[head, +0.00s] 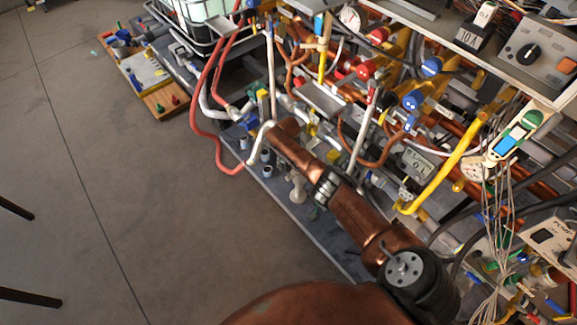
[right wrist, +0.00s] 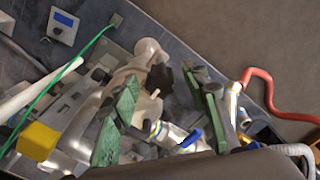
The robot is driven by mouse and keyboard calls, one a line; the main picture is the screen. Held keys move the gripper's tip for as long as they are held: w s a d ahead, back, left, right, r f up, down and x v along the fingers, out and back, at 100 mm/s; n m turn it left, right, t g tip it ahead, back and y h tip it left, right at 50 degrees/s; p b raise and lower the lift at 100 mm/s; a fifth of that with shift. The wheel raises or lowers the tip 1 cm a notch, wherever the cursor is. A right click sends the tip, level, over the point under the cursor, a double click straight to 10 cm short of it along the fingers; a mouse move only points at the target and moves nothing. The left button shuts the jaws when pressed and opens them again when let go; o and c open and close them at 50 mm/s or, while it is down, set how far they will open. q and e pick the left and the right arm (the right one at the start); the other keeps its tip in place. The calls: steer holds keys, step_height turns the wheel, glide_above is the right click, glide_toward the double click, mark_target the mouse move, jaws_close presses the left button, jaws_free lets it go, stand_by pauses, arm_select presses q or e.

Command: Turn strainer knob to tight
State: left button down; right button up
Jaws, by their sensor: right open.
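A beige, rounded fitting (right wrist: 148,52), apparently the strainer, sits by the edge of the grey base in the right wrist view. A smaller pale part (right wrist: 147,106) shows between my fingers and may be its knob; its setting cannot be read. Contact cannot be made out. In the head view my arm largely hides this gripper. My left gripper is not in view.
A red hose (head: 196,118) loops beyond the base edge on the left. A yellow pipe (head: 447,175), a meter (head: 416,160) and loose wires crowd the right. Bare floor (head: 150,190) lies open left of the grey base.

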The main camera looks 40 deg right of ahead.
mark_target(288, 165)
step_height(288, 165, up, 12)
stand_by(0.7)
steer(key=shift+f, duration=0.1)
stand_by(0.3)
